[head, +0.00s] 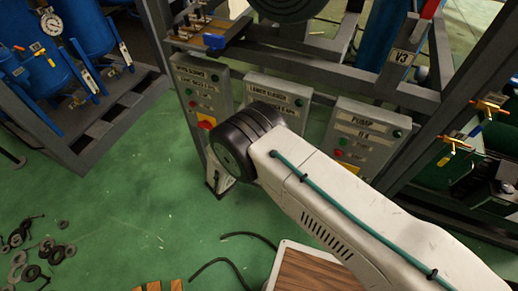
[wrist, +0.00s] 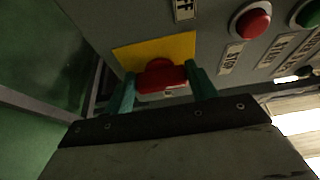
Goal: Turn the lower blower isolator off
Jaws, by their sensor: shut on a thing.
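In the wrist view my gripper (wrist: 162,84) has its two green fingers on either side of a red isolator knob (wrist: 160,74), shut on it. The knob sits on a yellow plate (wrist: 135,52) on a grey box. An OFF label, partly cut off, is at the top edge. In the head view the lower blower box (head: 279,93) is the middle one; my arm covers its lower part and hides its isolator. My fingers are also hidden there. The left box's own red isolator (head: 206,122) on yellow is visible and nothing touches it.
The held isolator's box has a red stop button (wrist: 251,21) and a green button (wrist: 309,14) to the right. The pump box (head: 361,137) stands right of my arm. Frame rails surround the boxes. Loose rings (head: 33,271) lie on the green floor at left.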

